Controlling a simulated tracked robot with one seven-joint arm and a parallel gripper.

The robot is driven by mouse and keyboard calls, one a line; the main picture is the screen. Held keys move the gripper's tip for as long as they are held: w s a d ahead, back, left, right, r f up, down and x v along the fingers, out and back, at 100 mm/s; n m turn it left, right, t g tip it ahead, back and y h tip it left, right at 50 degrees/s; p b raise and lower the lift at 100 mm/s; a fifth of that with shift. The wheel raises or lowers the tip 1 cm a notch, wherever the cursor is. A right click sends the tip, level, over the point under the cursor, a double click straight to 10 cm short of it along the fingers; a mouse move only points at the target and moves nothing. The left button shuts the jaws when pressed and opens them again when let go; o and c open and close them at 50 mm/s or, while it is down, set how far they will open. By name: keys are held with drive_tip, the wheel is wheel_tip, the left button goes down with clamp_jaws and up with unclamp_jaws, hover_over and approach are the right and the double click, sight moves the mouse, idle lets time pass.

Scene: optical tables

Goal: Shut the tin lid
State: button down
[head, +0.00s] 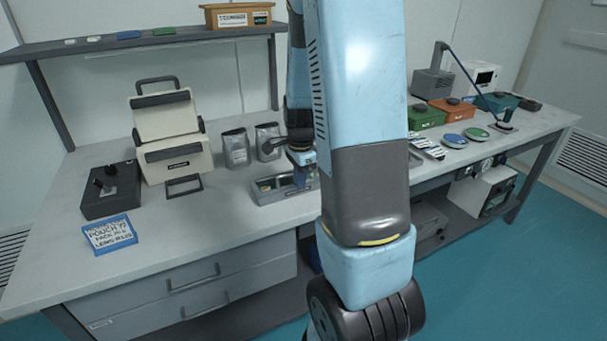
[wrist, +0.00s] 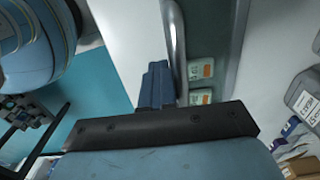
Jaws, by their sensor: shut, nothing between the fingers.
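A grey metal tin (head: 268,198) sits on the bench near its front edge, open at the top, partly hidden behind my arm. The wrist view shows its grey interior (wrist: 212,32) with two small white-and-orange packets (wrist: 201,68) inside. A rounded silver strip (wrist: 177,45) runs along its near side; I cannot tell whether it is a rim, a handle or part of the lid. My gripper (head: 301,178) is over the tin, pointing down. In the wrist view its blue fingers (wrist: 156,85) are together, empty, beside the silver strip. Contact is unclear.
Two grey pouches (head: 236,148) stand behind the tin. A cream case (head: 168,130) stands open to the left, with a dark control box (head: 110,190) and a blue-edged sign (head: 109,234) nearby. Coloured boxes (head: 425,116) stand farther right.

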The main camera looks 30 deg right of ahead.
drive_tip(key=shift+f, duration=0.55)
drive_tip(key=shift+s+d, duration=0.1)
